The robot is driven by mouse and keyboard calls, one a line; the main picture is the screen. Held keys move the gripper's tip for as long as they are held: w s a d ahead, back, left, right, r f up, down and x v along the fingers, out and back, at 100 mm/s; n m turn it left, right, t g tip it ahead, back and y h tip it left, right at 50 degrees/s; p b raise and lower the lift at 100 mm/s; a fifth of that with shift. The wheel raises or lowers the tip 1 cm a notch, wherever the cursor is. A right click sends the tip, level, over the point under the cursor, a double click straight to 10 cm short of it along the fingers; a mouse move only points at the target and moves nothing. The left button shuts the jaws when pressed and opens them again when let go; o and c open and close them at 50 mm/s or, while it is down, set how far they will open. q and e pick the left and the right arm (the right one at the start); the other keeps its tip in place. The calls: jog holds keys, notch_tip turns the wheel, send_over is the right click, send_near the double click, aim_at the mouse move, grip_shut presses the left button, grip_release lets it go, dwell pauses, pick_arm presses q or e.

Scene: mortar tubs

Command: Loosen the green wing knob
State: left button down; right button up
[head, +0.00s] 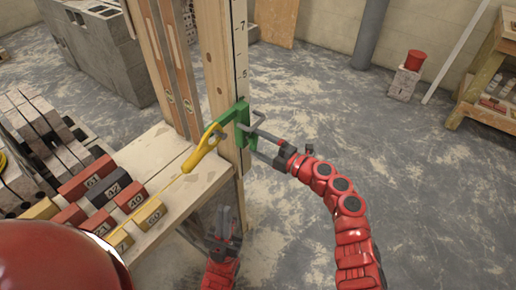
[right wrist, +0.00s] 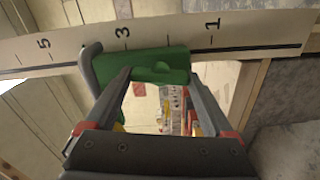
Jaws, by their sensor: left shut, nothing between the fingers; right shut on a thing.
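A green fitting (head: 241,113) sits on the face of an upright wooden post (head: 221,75) with a marked scale. A bent grey rod (head: 258,119) sticks out beside it. My right gripper (head: 264,147) reaches it from the right. In the right wrist view, the green wing knob (right wrist: 158,70) shows as a green piece with a rounded bump, and the fingers are shut on it from both sides. Its far side is hidden. My left gripper (head: 222,216) is lower, beside the bench, shut and empty, away from the knob.
Numbered red, grey and yellow blocks (head: 104,193) lie on the bench. Stacked bricks are at left.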

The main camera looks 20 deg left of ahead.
jog(key=shift+n+b, duration=0.75)
jog(key=shift+n, duration=0.25)
jog(key=shift+r, duration=0.1)
jog(key=o, duration=1.1)
jog(key=v, duration=1.7)
jog(key=shift+s+d, duration=0.1)
jog(key=shift+d, duration=0.1)
